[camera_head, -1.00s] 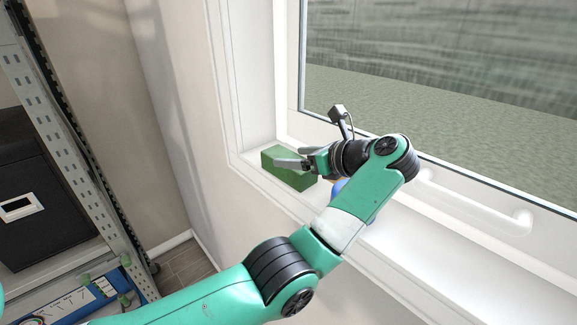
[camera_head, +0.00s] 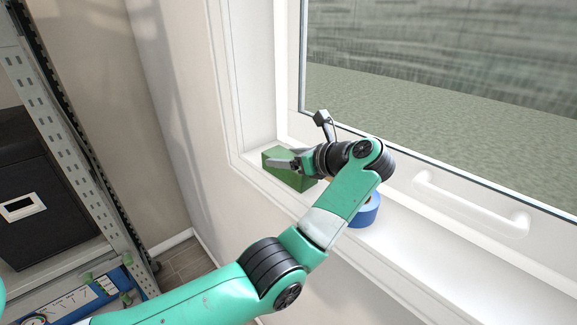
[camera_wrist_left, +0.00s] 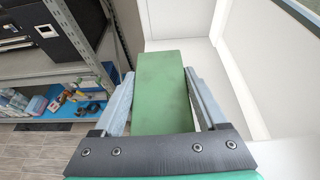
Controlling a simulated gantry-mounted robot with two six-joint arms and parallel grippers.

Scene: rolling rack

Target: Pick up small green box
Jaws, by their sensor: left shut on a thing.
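The small green box (camera_head: 284,160) sits on the white windowsill in the head view, in the corner at the sill's left end. My left gripper (camera_head: 284,164) reaches it from the right and covers part of it. In the left wrist view the green box (camera_wrist_left: 162,85) stands between the two grey fingers of my left gripper (camera_wrist_left: 160,100), with one finger along each side. The gripper is shut on the box. The box appears to rest on the sill. My right gripper is not in view.
A blue roll (camera_head: 366,211) lies on the windowsill (camera_head: 424,243) behind my left forearm. A white window handle (camera_head: 470,203) is at the right. A metal rack (camera_head: 75,150) with a black box (camera_head: 45,205) stands at the left. The right part of the sill is clear.

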